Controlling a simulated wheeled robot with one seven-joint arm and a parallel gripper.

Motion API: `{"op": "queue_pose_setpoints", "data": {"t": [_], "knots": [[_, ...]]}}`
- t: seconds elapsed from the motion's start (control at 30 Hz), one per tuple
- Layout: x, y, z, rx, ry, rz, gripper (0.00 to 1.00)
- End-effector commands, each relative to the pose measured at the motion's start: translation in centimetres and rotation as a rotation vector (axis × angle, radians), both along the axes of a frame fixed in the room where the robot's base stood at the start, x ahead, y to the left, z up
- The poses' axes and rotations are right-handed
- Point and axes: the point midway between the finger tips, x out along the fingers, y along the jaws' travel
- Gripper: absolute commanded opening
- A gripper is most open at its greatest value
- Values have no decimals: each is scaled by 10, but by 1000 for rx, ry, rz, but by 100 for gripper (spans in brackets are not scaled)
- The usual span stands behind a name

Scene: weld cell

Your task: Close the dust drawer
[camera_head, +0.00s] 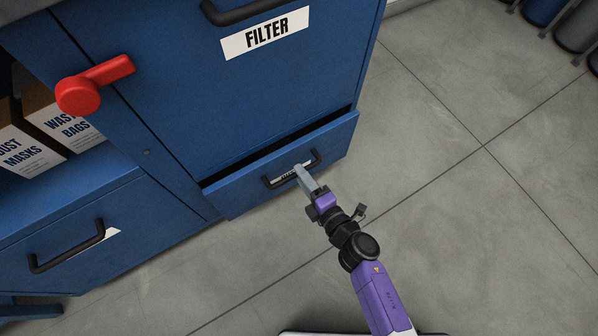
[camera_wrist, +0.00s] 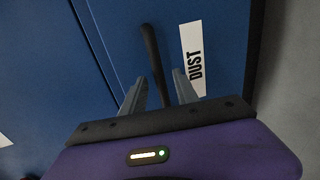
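The dust drawer (camera_head: 237,197) is the low blue drawer under the filter door, and it stands a little open, with a dark gap along its top edge. Its black bar handle (camera_head: 268,183) is on the front; the handle also shows in the wrist view (camera_wrist: 152,55), beside a white label reading DUST (camera_wrist: 193,50). My gripper (camera_head: 300,172) is at the handle. In the wrist view its two grey fingers (camera_wrist: 158,88) are apart, one on each side of the handle's line. I cannot tell whether they touch the handle or the drawer front.
The blue filter door (camera_head: 230,110) with a FILTER label is above the drawer. A red lever (camera_head: 90,85) and a shelf with boxes (camera_head: 62,125) are at left. Another drawer with a black handle (camera_head: 65,248) is lower left.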

Motion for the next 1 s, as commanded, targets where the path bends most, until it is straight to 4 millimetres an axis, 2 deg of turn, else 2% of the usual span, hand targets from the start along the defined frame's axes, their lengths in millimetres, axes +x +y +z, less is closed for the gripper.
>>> {"op": "queue_pose_setpoints", "data": {"t": [0.2, 0.5, 0.57, 0.7, 1.0], "knots": [[16, 11, -5, 1, 1, 1, 36], [18, 12, -5, 1, 2, 0, 36], [18, 12, -5, 1, 2, 0, 26], [18, 12, -5, 1, 2, 0, 0], [18, 12, -5, 1, 2, 0, 0]]}}
